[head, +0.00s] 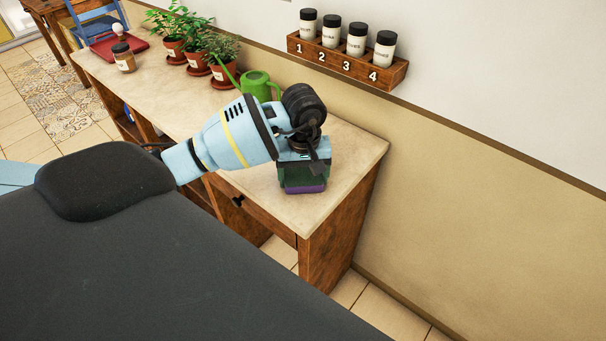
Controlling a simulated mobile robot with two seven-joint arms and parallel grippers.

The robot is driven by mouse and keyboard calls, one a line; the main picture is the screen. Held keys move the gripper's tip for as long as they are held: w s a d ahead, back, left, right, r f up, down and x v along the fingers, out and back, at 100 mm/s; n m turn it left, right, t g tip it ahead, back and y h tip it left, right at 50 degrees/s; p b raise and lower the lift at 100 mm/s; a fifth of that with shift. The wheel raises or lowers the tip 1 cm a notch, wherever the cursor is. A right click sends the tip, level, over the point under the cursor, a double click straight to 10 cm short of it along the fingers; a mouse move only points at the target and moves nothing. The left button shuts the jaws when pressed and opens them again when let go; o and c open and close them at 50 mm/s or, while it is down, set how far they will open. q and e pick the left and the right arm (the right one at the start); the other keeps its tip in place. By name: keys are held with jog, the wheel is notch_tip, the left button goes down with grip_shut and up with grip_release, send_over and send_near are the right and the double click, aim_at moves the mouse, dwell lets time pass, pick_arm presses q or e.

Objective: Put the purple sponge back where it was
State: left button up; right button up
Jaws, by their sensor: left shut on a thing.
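The purple sponge (304,188) shows as a purple strip with a dark green part just above it, at the near right end of the countertop. My left gripper (303,172) is over it, pointing down, and is shut on the sponge. The gripper's body hides most of the sponge. I cannot tell whether the sponge touches the countertop (345,150) or is held just above it. My right gripper is not in view.
A green watering can (259,86) stands close behind my left arm. Potted plants (222,75), a jar (124,60) and a red tray (112,45) are farther left. The counter's right end is clear.

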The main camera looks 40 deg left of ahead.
aim_at(303, 175)
pick_arm(q)
jog(key=shift+f, duration=0.25)
jog(key=o, duration=1)
jog(key=shift+c, duration=0.2)
jog(key=shift+r, duration=0.15)
notch_tip(303, 175, up, 12)
jog(key=shift+r, duration=0.1)
